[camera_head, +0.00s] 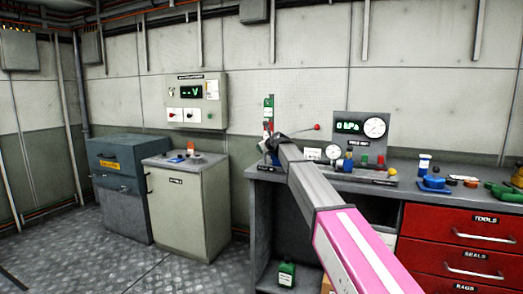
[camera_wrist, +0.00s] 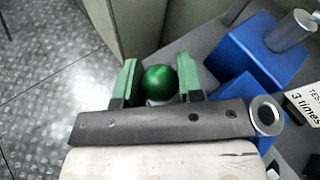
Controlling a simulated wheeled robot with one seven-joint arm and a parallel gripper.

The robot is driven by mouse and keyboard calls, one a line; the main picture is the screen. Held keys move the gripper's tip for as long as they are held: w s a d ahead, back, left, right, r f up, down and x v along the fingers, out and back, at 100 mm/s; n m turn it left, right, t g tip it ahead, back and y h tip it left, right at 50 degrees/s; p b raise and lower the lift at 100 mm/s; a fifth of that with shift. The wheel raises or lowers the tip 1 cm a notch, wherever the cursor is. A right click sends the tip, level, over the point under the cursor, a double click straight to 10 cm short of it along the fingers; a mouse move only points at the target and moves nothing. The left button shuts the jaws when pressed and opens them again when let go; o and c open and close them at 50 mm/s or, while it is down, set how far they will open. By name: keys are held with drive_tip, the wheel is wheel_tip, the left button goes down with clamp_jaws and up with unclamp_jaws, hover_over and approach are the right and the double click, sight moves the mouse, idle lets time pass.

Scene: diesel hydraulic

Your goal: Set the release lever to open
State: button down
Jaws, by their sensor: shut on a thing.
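A round green knob (camera_wrist: 160,82), apparently the end of the release lever, sits between the two green fingers of my gripper (camera_wrist: 158,76) in the wrist view. The fingers are closed on it from both sides. The lever's shaft below the knob is hidden, so its position cannot be read. In the head view my gripper (camera_head: 270,144) is at the left end of the workbench; my arm hides the knob there.
Blue blocks (camera_wrist: 262,50) with a metal cylinder stand right of my gripper. A red-tipped rod (camera_head: 317,127) sticks out beside my wrist. A gauge panel (camera_head: 350,126) stands behind on the bench (camera_head: 256,172).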

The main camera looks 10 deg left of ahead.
drive_tip(key=shift+w+d+r, duration=0.1)
drive_tip(key=shift+w+r, duration=0.05)
drive_tip(key=shift+w, duration=0.4)
drive_tip(key=shift+w+d+r, duration=0.1)
drive_tip(key=shift+w+d, duration=0.05)
drive_tip(key=shift+w, duration=0.45)
drive_tip(key=shift+w+d, duration=0.15)
drive_tip(key=shift+w, duration=0.4)
drive_tip(key=c, duration=0.8)
unclamp_jaws()
drive_tip(key=shift+o, duration=0.2)
drive_tip(key=shift+s, duration=0.1)
drive_tip(key=v, duration=1)
drive_tip(key=shift+d+r, duration=0.25)
drive_tip(key=shift+r, duration=0.05)
